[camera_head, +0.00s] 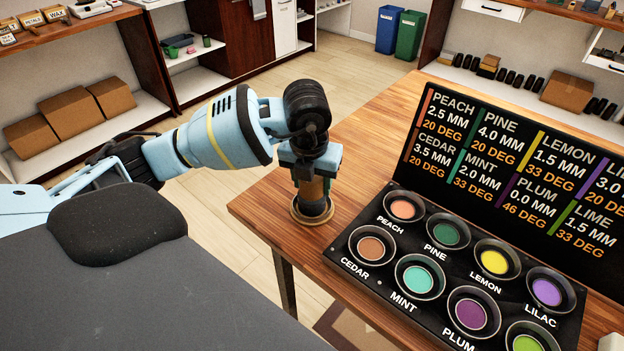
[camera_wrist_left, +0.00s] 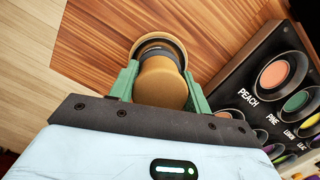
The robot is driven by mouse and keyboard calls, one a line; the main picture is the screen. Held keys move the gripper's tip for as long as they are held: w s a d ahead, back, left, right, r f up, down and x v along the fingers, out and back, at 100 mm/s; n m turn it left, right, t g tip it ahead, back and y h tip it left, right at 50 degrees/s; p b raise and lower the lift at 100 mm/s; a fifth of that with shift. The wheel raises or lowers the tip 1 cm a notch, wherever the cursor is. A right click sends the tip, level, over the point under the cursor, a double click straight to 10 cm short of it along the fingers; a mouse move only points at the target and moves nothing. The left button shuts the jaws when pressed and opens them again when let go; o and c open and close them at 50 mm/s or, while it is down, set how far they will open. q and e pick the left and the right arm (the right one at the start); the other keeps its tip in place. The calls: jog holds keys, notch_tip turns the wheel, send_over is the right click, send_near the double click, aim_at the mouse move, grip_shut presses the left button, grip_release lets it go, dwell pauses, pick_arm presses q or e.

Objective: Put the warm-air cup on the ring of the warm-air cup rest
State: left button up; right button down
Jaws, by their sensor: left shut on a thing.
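My left gripper (camera_head: 314,180) comes down from above at the near left part of the wooden table. It is shut on the warm-air cup (camera_head: 313,190), a brass-brown cylinder with a dark lower part. In the left wrist view the cup (camera_wrist_left: 162,85) sits between the two green fingers (camera_wrist_left: 160,88). The brass ring of the warm-air cup rest (camera_head: 298,212) shows around the cup's lower end; it also shows in the left wrist view (camera_wrist_left: 177,43). I cannot tell whether the cup touches the ring. My right gripper is not in view.
A black tray (camera_head: 350,258) with several labelled colour cups lies right of the ring. A black board (camera_head: 520,150) with coloured text stands behind it. The wooden table top (camera_head: 372,130) is clear behind the gripper. The table's left edge is close to the ring.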

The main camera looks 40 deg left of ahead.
pick_arm(q)
jog(key=shift+f, duration=0.15)
jog(key=o, duration=1)
jog(key=shift+o, duration=1.3)
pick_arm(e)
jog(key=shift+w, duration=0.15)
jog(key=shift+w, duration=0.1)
pick_arm(q)
jog(key=shift+r, duration=0.4)
jog(key=r, duration=0.3)
jog(key=s+r, duration=0.1)
jog(key=r, duration=0.7)
jog(key=shift+s+d+r+p, duration=0.1)
jog(key=shift+s+d+p, duration=0.2)
jog(key=shift+s+p, duration=0.1)
jog(key=shift+r, duration=0.15)
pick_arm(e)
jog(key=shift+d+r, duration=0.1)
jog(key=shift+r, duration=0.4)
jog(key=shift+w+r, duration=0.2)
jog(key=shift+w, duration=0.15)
